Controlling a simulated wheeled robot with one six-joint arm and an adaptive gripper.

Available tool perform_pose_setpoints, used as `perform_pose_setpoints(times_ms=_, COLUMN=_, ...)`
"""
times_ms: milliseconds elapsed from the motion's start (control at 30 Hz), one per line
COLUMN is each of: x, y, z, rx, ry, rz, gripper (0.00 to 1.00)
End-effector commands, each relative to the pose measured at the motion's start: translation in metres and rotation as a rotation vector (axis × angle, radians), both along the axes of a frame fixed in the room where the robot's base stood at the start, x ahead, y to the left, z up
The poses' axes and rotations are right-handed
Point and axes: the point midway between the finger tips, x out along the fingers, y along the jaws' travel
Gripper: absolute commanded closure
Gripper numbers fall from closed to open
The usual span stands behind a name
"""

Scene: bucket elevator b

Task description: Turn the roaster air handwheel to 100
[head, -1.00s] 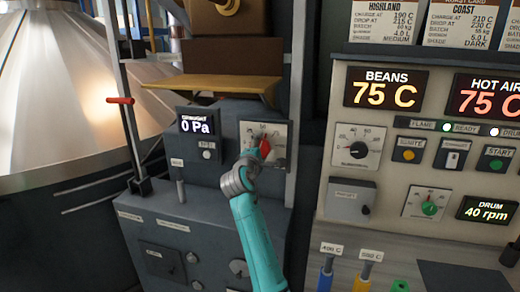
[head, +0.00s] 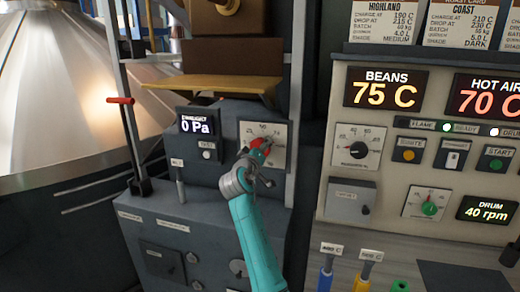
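A pale square dial plate (head: 278,132) with a printed scale is fixed on the grey machine, left of the main control panel. A red knob or pointer (head: 261,143) sits in its middle; I take it for the air handwheel. My gripper (head: 257,158), at the end of the teal arm, is right at the red part and covers the lower left of the dial. The fingers are small and overlap the red part, so I cannot tell whether they grip it. The exact setting on the scale is not readable.
The draught display (head: 196,125) beside the dial reads 0 Pa. A grey upright post (head: 297,90) stands close right of the dial. The control panel (head: 400,165) with knobs and buttons is further right. A brown ledge (head: 210,84) juts out above the dial.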

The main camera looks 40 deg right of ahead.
Motion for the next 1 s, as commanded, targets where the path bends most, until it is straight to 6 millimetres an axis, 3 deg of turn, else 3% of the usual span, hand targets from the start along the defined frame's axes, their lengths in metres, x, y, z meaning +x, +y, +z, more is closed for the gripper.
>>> perform_pose_setpoints(times_ms=400, x=0.0001, y=-0.0002, z=-0.0007, rx=0.164, ry=-0.206, rz=0.0, gripper=0.62)
perform_pose_setpoints(times_ms=1000, x=0.0001, y=-0.0002, z=-0.001, rx=0.209, ry=-0.263, rz=0.0, gripper=0.62)
